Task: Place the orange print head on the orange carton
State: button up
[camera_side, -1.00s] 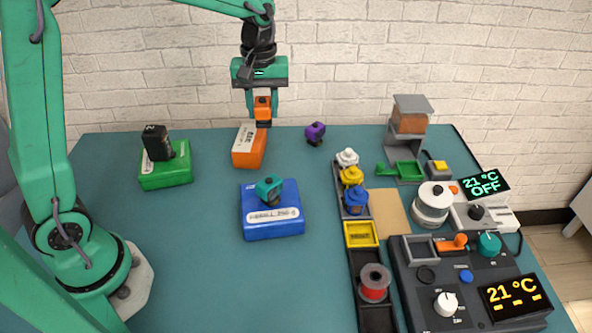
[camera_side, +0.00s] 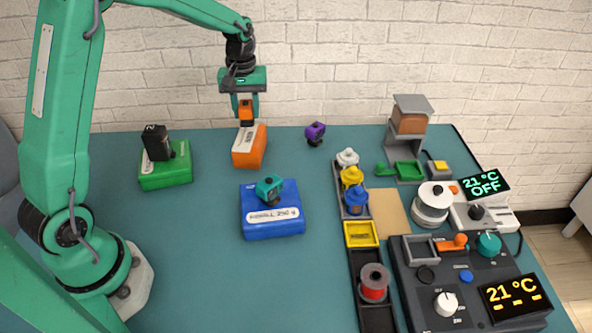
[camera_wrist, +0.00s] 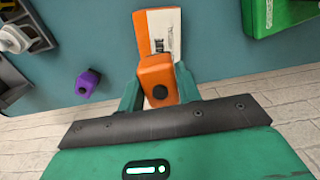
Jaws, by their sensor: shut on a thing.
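My gripper (camera_side: 245,112) is shut on the orange print head (camera_side: 246,113). In the side view it hangs upright above the back part of the orange carton (camera_side: 249,149). In the wrist view the print head (camera_wrist: 157,78) sits between the two green fingers and hides the near part of the orange carton (camera_wrist: 143,30). The carton has a white label and lies on the teal table. I cannot tell whether the head touches the carton.
A green carton (camera_side: 167,176) with a black block on it stands left. A blue carton (camera_side: 272,226) with a teal head on it is in front. A purple head (camera_side: 315,133) stands right. Spools and control boxes fill the right side.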

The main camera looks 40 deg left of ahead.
aim_at(248, 121)
jog(key=shift+f, duration=2)
jog(key=shift+f, duration=0.1)
jog(key=o, duration=1.1)
jog(key=shift+c, duration=0.2)
notch_tip(248, 121, up, 12)
